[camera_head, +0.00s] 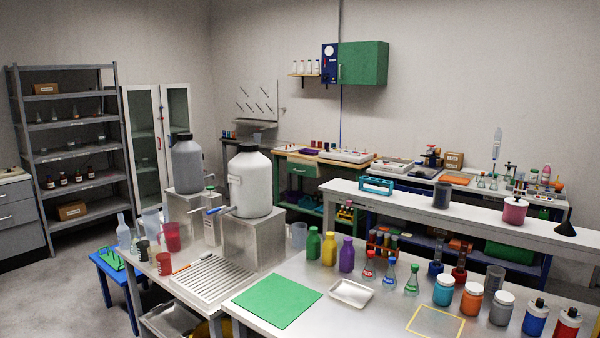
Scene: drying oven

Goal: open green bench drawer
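The green bench (330,163) with a wooden top stands against the back wall, right of centre. Its green drawer (302,169) is on the front just under the top, at the bench's left end. The drawer looks shut, with a small handle on its face. The white carboy on its metal stand is in front and to the left of the bench. Neither of my grippers shows in the head view.
A white tabletop (386,305) with bottles, flasks and a green mat (277,302) fills the foreground. A metal drainboard (213,279), a grey carboy (187,165) and a white carboy (250,183) stand left of it. A raised white shelf (407,201) crosses at right. Open floor (70,285) shows at left.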

